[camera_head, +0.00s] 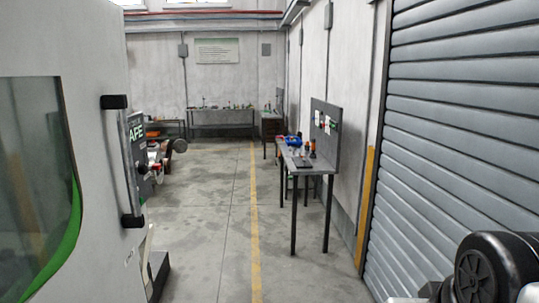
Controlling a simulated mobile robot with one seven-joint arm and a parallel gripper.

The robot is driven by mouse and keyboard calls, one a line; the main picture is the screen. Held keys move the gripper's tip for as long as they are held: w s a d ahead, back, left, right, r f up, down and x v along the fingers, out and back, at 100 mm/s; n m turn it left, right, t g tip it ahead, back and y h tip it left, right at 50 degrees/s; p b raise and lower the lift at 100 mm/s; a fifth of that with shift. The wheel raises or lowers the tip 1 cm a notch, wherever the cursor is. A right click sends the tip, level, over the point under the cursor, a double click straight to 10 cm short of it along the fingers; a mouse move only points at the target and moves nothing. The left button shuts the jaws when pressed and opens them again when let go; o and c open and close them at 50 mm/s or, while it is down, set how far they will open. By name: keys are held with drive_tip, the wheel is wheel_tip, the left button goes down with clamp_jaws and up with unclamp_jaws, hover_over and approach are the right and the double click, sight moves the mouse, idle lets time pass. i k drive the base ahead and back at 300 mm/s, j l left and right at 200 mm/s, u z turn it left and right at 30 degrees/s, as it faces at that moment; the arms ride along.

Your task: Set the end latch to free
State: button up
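I cannot make out an end latch anywhere in the head view. My gripper is not in view. Only a black rounded link of my arm shows at the lower right corner, with no fingers visible. I see no barrels that I can tell for sure.
A white machine (95,130) with a long door handle (128,165) stands close on the left. A workbench (312,170) with small items stands right of centre. A grey roller shutter (455,130) fills the right side. Clear floor (215,205) runs between, with a yellow line.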

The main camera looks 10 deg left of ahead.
sight(156, 167)
drive_tip(key=i+j, duration=0.2)
drive_tip(key=i, duration=0.25)
drive_tip(key=i+j, duration=0.15)
drive_tip(key=i, duration=0.35)
drive_tip(key=i+j, duration=0.2)
drive_tip(key=i, duration=0.25)
drive_tip(key=i+u, duration=0.45)
drive_tip(key=i+l+u, duration=0.3)
drive_tip(key=i+u, duration=0.15)
drive_tip(key=u, duration=0.55)
